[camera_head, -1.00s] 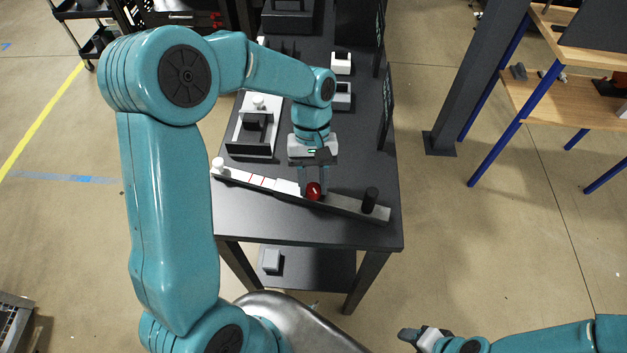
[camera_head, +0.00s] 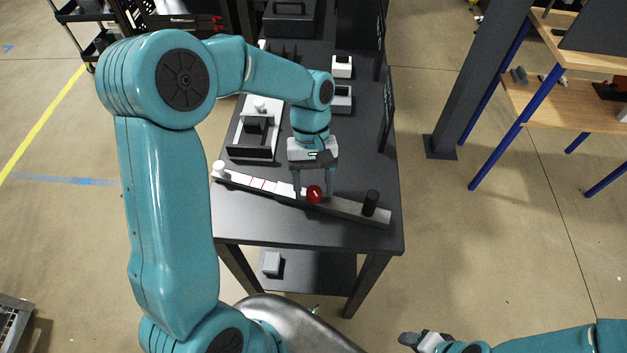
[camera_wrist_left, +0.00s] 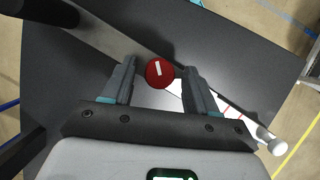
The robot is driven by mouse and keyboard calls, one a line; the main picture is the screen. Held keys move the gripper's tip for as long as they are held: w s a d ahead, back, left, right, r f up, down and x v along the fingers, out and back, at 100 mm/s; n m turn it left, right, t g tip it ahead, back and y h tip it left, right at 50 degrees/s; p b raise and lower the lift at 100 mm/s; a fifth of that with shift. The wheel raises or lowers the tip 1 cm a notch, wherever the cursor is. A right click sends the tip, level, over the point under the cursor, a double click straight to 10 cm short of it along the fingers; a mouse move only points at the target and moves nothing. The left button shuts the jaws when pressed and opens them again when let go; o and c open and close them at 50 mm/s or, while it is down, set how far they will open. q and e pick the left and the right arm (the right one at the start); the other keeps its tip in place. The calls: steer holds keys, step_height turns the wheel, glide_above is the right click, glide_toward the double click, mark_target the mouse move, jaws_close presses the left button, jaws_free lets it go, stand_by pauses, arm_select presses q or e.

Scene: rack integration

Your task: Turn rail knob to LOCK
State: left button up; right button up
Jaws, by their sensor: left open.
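The rail (camera_head: 345,207) lies slantwise across the near part of the dark table. Its red round knob (camera_head: 315,194) has a white mark on its face. In the left wrist view the knob (camera_wrist_left: 159,73) sits between the fingertips, with a gap visible on each side. My left gripper (camera_head: 312,194) is open, its fingers pointing down around the knob. The left gripper also shows in the left wrist view (camera_wrist_left: 156,76). My right gripper (camera_head: 412,340) is at the bottom right, away from the table; its jaw opening is not clear. I cannot read any LOCK label.
A black cylinder (camera_head: 371,202) stands at the rail's right end and a white knob (camera_head: 218,168) at its left end. A white-rimmed tray (camera_head: 237,150) and small white boxes (camera_head: 342,66) lie behind. The table front (camera_head: 280,225) is bare.

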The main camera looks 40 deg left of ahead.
arm_select(q)
steer(key=v, duration=1.6)
steer(key=shift+a+r+p, duration=0.15)
steer(key=shift+r+p, duration=0.1)
steer(key=shift+p, duration=0.1)
